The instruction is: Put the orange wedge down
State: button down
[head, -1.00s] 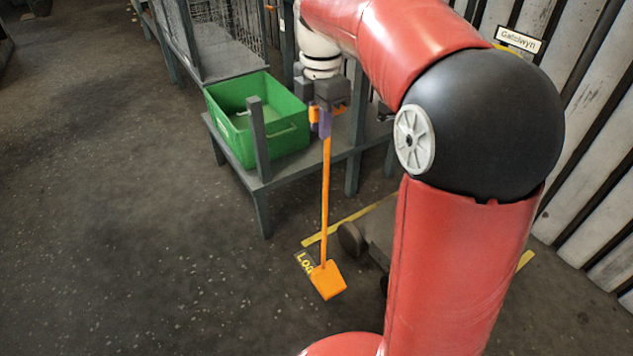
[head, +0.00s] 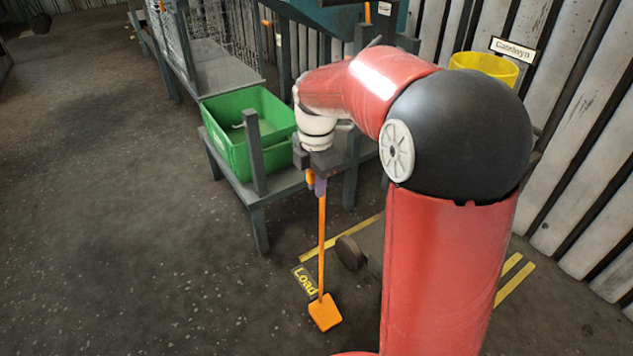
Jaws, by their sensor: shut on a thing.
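The orange wedge (head: 325,313) has a flat foot at the bottom of a long, upright orange handle with a purple grip near its top. My gripper (head: 317,175) is shut on the top of the handle, at the purple grip, and points down. The jaws are partly hidden by my wrist. The foot is at or just above the dark floor, beside the yellow "Load" marking (head: 305,281). I cannot tell whether it touches the floor.
A grey wheeled cart (head: 367,240) with a dark wheel stands right of the handle. A green bin (head: 232,150) sits on a grey stand (head: 262,195) behind and left. A yellow bucket (head: 484,66) is at the back right. The floor at left is clear.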

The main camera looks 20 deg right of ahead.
jog(key=c, duration=1.4)
grip_release()
jog(key=shift+f, duration=0.1)
jog(key=shift+o, duration=0.2)
